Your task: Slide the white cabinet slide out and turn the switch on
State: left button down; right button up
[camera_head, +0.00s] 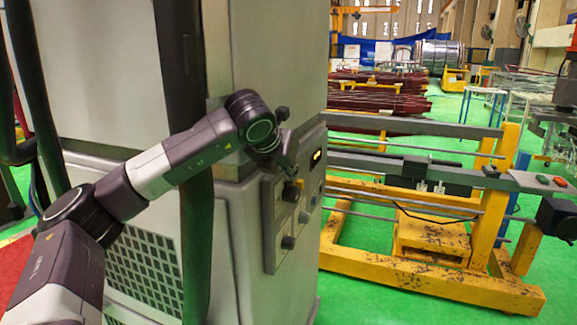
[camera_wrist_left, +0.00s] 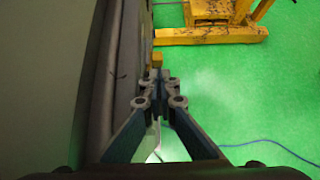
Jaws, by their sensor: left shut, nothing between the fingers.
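The white cabinet (camera_head: 285,50) stands upright in the middle left of the head view. I cannot tell which part is the slide or the switch. My left gripper (camera_head: 290,172) is at the upper part of this panel, close to the yellow part. In the left wrist view, my left gripper (camera_wrist_left: 158,80) is shut and empty, beside the dark cabinet side, with a small yellow piece (camera_wrist_left: 157,60) just beyond its tips. My right gripper is not in view.
A yellow frame (camera_head: 430,285) with grey rails stands right of the cabinet. A dark hose (camera_head: 197,240) runs down the cabinet front. Green floor (camera_head: 370,235) lies between cabinet and frame. A blue cable (camera_wrist_left: 270,145) lies on the floor in the wrist view.

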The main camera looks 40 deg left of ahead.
aim_at(300, 184)
pick_arm(q)
jog(key=p+x, duration=0.1)
jog(key=x, duration=0.4)
jog(key=shift+w+f, duration=0.2)
jog(key=shift+f, duration=0.05)
